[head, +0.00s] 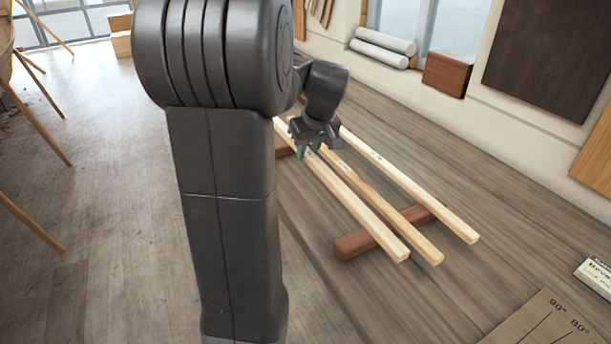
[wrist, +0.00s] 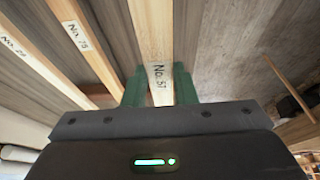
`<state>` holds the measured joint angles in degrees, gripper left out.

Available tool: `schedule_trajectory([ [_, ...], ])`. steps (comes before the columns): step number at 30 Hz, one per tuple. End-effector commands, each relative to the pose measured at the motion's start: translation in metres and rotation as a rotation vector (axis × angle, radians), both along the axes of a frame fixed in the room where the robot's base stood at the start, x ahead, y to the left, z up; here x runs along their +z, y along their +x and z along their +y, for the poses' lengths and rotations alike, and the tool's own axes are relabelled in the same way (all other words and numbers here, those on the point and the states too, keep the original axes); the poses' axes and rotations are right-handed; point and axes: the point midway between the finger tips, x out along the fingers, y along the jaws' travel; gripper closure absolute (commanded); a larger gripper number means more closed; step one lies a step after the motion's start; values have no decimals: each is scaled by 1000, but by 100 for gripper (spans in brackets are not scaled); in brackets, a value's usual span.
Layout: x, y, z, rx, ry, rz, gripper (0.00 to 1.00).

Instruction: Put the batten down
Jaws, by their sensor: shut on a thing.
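Three pale wooden battens run side by side along the bench. My gripper (head: 308,150) has its green fingers shut on the left batten (head: 365,215). In the wrist view the fingers (wrist: 160,86) stand on either side of this batten (wrist: 152,35), marked "No. 51" or "No. 57". The middle batten (head: 405,231), marked "No. 75", also shows in the wrist view (wrist: 92,50). The right batten (head: 425,199) lies beyond it. The held batten passes over the front red-brown bearer (head: 352,246); I cannot tell whether it touches it.
The wooden bench (head: 520,235) has free room right of the battens. A brown block (head: 447,74) and white rolls (head: 382,48) lie by the window. An angle-marked board (head: 545,325) and a printed card (head: 594,274) lie at the near right.

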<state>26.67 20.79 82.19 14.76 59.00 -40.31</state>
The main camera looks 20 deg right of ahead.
Motion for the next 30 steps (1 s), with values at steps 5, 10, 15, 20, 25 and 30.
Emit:
schedule_trajectory([
  [5,-32,-1,0,-1,2,3,100],
  [10,-45,0,0,-1,1,2,100],
  [15,-68,0,0,-1,2,4,100],
  [20,-79,0,0,-2,1,1,100],
  [25,-79,0,0,-1,0,0,100],
  [30,-82,0,0,-1,0,1,65],
])
